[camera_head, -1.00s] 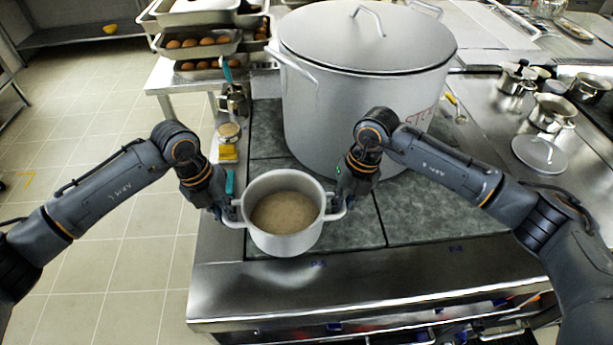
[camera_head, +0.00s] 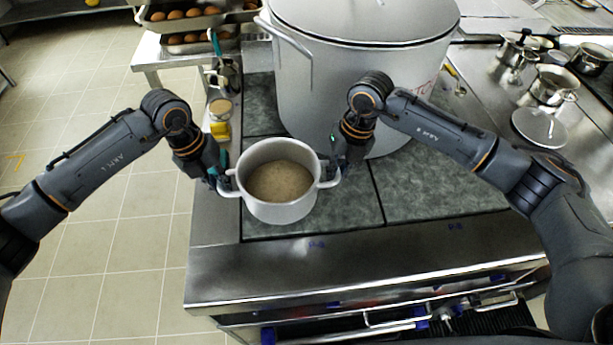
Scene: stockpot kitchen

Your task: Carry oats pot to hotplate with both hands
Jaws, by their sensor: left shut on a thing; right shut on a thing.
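The oats pot (camera_head: 281,213) is a small silver pot with two side handles and tan oats inside. It is upright over the front left part of the dark stone-like hotplate (camera_head: 430,185); I cannot tell whether it touches the surface. My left gripper (camera_head: 222,184) is shut on its left handle (camera_head: 228,192). My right gripper (camera_head: 334,177) is shut on its right handle (camera_head: 330,183). The fingertips are partly hidden by the dark gripper bodies and the handles.
A very large lidded stockpot (camera_head: 325,100) stands close behind the oats pot. A yellow item (camera_head: 220,130) and a jar (camera_head: 221,108) stand at the left edge. Egg trays (camera_head: 185,25) are at the back left. Small pots (camera_head: 551,87) and a lid (camera_head: 539,126) are at the right.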

